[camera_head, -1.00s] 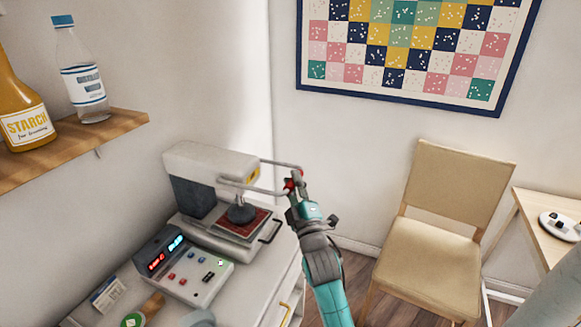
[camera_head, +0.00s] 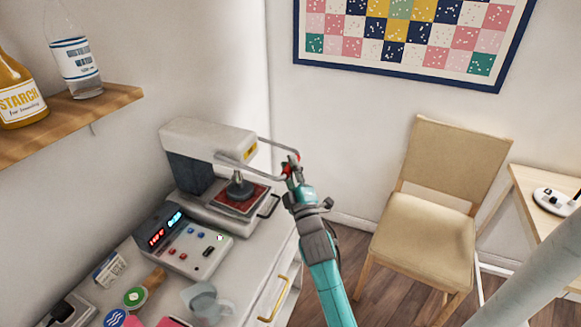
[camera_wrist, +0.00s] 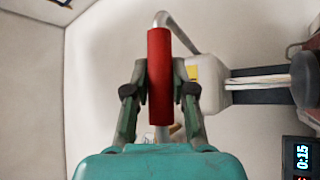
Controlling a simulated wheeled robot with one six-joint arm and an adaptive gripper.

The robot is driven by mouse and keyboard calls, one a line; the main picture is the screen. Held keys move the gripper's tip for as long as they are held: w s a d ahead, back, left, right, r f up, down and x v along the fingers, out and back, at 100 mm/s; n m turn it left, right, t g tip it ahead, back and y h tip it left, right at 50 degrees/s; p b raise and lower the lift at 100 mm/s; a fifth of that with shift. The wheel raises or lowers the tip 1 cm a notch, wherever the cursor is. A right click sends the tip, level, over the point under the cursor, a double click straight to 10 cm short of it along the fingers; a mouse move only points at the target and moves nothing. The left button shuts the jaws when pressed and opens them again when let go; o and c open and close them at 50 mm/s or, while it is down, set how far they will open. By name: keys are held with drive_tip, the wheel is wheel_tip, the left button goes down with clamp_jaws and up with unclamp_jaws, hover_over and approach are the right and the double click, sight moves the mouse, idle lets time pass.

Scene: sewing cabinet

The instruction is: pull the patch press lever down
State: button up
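The patch press (camera_head: 208,138) is a white and dark-grey machine standing on the cabinet top. Its lever (camera_head: 270,174) is a U-shaped metal bar that reaches out to the right and slopes slightly downward. The lever's red grip (camera_wrist: 159,75) stands upright between my two fingers in the wrist view. My gripper (camera_head: 289,166) is closed around it, with a fingertip against each side. In the head view my fingers mostly hide the grip. The round pressing head (camera_head: 239,187) sits over a dark red patch on the press bed.
A control box (camera_head: 183,240) with lit displays stands in front of the press. A cup (camera_head: 205,302) and small items lie nearer. A shelf (camera_head: 110,97) with bottles hangs at left. A chair (camera_head: 430,225) and a side table stand to the right.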

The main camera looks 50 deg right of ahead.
drive_tip(key=o, duration=0.4)
drive_tip(key=shift+c, duration=0.2)
drive_tip(key=shift+s+a+f, duration=0.1)
drive_tip(key=shift+s+f, duration=0.05)
drive_tip(key=shift+s, duration=0.1)
drive_tip(key=s+a, duration=0.6)
drive_tip(key=s, duration=0.5)
drive_tip(key=shift+a, duration=0.2)
drive_tip(key=shift+f, duration=0.1)
